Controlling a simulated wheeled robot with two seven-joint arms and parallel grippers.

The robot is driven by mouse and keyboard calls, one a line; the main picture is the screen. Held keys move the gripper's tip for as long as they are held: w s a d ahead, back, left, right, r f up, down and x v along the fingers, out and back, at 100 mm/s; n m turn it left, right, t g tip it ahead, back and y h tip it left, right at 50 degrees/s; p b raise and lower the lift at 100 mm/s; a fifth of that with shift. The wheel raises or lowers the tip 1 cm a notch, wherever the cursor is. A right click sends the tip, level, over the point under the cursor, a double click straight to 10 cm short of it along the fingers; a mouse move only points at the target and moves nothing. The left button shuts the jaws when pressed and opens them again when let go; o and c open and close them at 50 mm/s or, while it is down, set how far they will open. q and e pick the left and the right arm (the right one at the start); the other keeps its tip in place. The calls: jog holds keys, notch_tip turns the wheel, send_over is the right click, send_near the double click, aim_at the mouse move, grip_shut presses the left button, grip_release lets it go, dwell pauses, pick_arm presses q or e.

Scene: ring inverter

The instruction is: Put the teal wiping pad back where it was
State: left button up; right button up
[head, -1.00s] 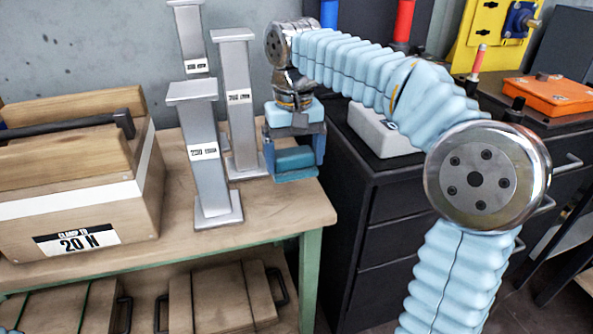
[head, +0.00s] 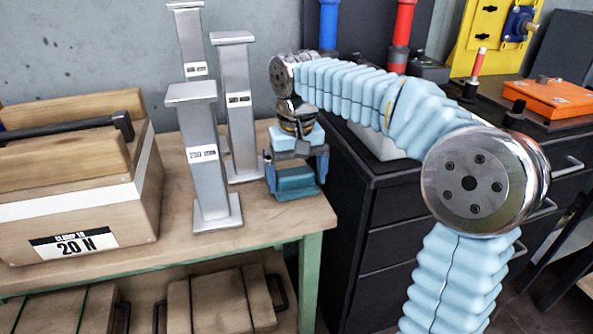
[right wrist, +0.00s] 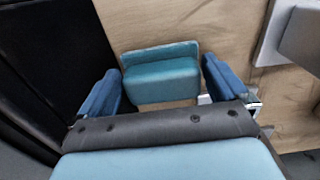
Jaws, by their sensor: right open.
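The teal wiping pad (head: 296,181) lies on the wooden bench top near its right end, just right of the metal posts. It also shows in the right wrist view (right wrist: 161,80), a block with a thin ledge along its far side. My right gripper (head: 297,172) points down over the pad. In the right wrist view its two blue fingers (right wrist: 162,88) stand apart, one on each side of the pad, with bare wood showing beside the fingers. The gripper is open and not closed on the pad. My left gripper is not in view.
Metal posts (head: 205,155) stand close to the left of my right gripper. A wooden box (head: 140,190) marked 20 N is at the left. The bench edge (head: 270,237) is close in front. A black drawer cabinet (head: 385,215) stands right of the bench.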

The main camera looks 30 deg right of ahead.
aim_at(296, 173)
notch_tip(296, 173, up, 12)
jog(key=p, duration=0.2)
jog(key=shift+r+p, duration=0.15)
jog(key=shift+p, duration=0.25)
